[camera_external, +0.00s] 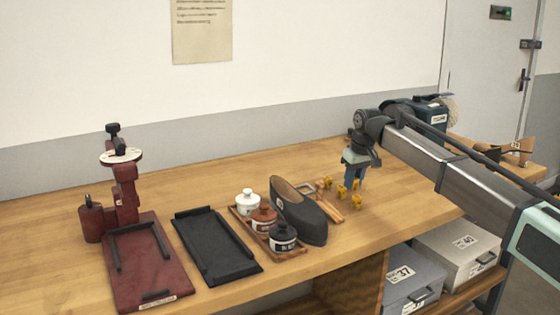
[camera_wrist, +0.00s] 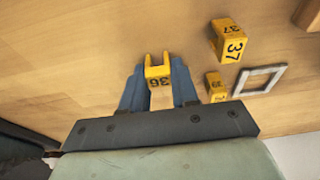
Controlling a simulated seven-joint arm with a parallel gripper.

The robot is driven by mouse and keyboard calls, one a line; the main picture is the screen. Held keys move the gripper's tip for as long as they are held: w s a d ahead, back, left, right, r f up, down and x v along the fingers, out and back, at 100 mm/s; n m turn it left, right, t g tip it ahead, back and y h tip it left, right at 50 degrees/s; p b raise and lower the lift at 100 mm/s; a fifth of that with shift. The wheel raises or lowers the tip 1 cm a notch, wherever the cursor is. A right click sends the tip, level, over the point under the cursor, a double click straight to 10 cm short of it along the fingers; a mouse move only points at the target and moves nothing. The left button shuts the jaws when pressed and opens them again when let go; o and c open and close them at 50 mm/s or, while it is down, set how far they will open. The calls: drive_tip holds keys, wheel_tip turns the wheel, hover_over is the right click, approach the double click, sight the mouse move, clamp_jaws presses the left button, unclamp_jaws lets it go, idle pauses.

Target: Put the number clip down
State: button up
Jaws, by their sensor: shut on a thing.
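My gripper (camera_wrist: 158,88) has blue fingers and is shut on a yellow number clip (camera_wrist: 158,72). The clip's number looks like 36 and reads upside down in the wrist view; its two prongs point away from my gripper. In the external view my gripper (camera_external: 355,174) points down close above the wooden bench (camera_external: 400,200), among several small yellow clips. Whether the held clip touches the bench is hard to tell. A clip marked 37 (camera_wrist: 229,42) and a smaller-looking yellow clip (camera_wrist: 216,86) lie to the right of my gripper in the wrist view.
A square metal frame (camera_wrist: 260,80) lies beside the clips. Left of them stand a dark shoe (camera_external: 300,212), a wooden tray of small pots (camera_external: 290,254), a black tray (camera_external: 215,245) and a red press (camera_external: 140,260). Bare bench lies in front of the clips.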

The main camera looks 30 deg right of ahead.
drive_tip(key=shift+f, duration=0.1)
drive_tip(key=o, duration=1)
drive_tip(key=v, duration=1.2)
